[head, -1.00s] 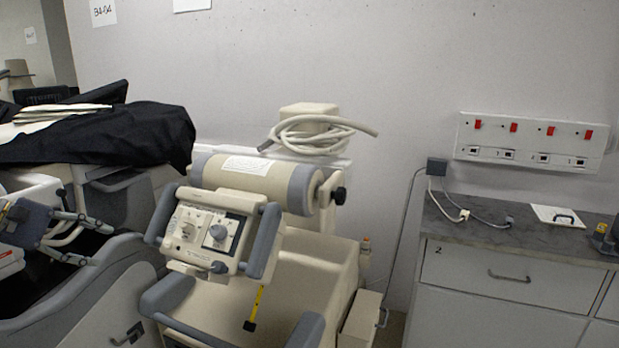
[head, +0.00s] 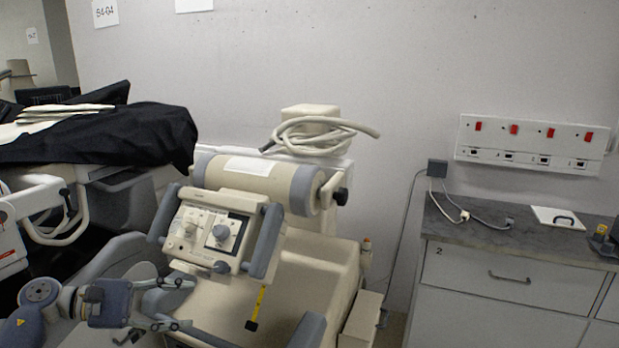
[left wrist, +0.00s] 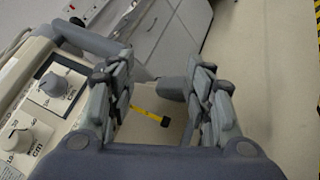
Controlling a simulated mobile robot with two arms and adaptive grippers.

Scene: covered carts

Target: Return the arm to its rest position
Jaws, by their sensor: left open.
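My left gripper (head: 182,303) is low at the left of the head view, in front of the beige machine (head: 310,265). Its two fingers are spread and nothing is between them. The machine's control panel (head: 212,238) with knobs is just beyond and above the gripper in the head view. I cannot tell whether the gripper touches the machine. My right gripper is not in view.
A cart under a black cover (head: 110,140) stands at the left. A grey cabinet (head: 500,310) with a drawer stands at the right, below a wall panel with red switches (head: 532,143). A coiled pale hose (head: 318,133) lies on top of the machine.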

